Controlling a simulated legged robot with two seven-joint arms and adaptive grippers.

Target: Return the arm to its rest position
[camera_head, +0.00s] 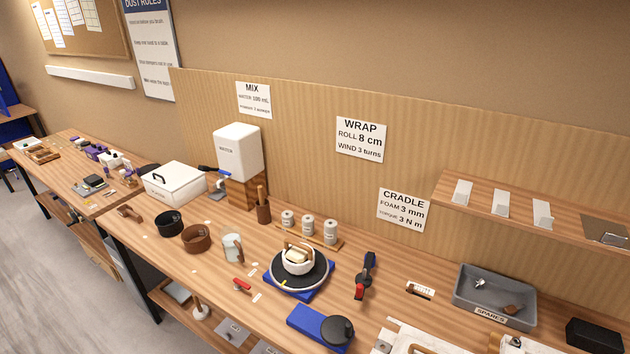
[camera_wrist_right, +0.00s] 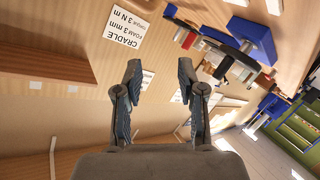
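My right gripper (camera_wrist_right: 160,82) shows in the right wrist view, with its two dark fingers apart and nothing between them. The view is roughly upside down, and the gripper is in front of the back panel, with the CRADLE sign (camera_wrist_right: 126,27) beyond its fingers. No arm or gripper of mine shows in the head view. My left gripper is in neither view.
The wooden bench (camera_head: 190,262) holds a turntable (camera_head: 318,277), a white water container (camera_head: 237,150), a white box (camera_head: 173,183), a grey spares bin (camera_head: 496,297) and a black box (camera_head: 594,337). A wall shelf (camera_head: 555,222) carries white pieces at right.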

